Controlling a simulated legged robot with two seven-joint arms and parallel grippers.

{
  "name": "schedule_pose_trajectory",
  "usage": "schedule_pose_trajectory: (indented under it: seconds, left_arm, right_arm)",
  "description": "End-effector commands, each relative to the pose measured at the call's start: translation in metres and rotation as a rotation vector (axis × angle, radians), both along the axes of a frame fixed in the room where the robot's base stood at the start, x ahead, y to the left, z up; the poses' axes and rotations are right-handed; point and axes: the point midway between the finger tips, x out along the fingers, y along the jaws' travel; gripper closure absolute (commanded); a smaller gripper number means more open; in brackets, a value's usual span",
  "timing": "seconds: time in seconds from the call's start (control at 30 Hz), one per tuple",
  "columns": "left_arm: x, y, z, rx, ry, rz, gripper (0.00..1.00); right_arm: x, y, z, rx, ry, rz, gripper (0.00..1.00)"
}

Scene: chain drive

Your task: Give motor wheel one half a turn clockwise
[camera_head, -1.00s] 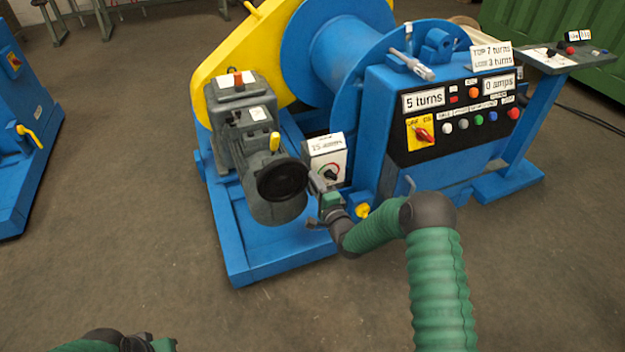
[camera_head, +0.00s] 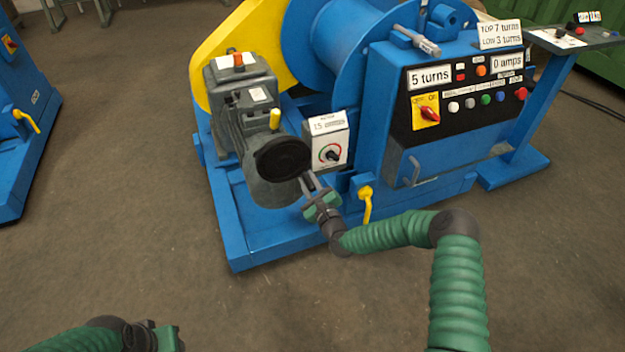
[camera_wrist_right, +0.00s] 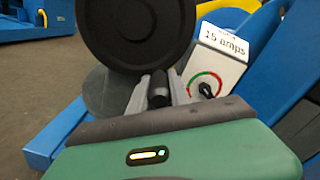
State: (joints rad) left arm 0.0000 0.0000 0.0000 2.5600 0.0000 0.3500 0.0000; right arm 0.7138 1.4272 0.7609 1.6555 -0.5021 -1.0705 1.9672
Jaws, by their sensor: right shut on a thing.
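The motor wheel is the black disc (camera_head: 283,158) on the end of the grey motor (camera_head: 262,185). It also fills the top of the right wrist view (camera_wrist_right: 135,35). My right gripper (camera_head: 310,184) is at the lower right of the wheel's rim. In the right wrist view its fingers (camera_wrist_right: 160,92) are shut on a short black handle (camera_wrist_right: 158,88) at the wheel's lower edge. My left gripper (camera_head: 165,338) is low at the left, away from the machine; its fingers cannot be made out.
A white box with a dial (camera_head: 328,142) stands right of the wheel. A yellow lever (camera_head: 366,203) sticks out beside my right gripper. The control panel (camera_head: 465,95) reads 5 turns and 0 amps. The floor (camera_head: 110,200) left of the machine is clear.

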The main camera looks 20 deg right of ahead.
Motion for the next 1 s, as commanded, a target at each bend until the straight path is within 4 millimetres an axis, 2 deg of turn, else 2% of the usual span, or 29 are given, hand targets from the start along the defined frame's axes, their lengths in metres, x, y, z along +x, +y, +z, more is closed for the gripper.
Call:
schedule_pose_trajectory:
  seconds: [0.03, 0.4, 0.7, 1.0]
  left_arm:
    - [0.0, 0.0, -0.007, 0.0, 0.0, 0.0, 0.64]
    - [0.0, 0.0, -0.031, 0.0, 0.0, 0.0, 0.64]
    - [0.0, 0.0, -0.047, 0.0, 0.0, 0.0, 0.64]
    - [0.0, 0.0, -0.055, 0.0, 0.0, 0.0, 0.64]
  right_arm:
    - [-0.001, 0.0, -0.01, 0.045, 0.008, -0.004, 1.0]
    - [-0.002, 0.027, -0.027, 0.394, 0.022, -0.004, 1.0]
    - [-0.003, 0.047, -0.032, 0.628, 0.032, -0.004, 1.0]
    - [-0.003, 0.058, -0.032, 0.756, 0.037, -0.003, 1.0]
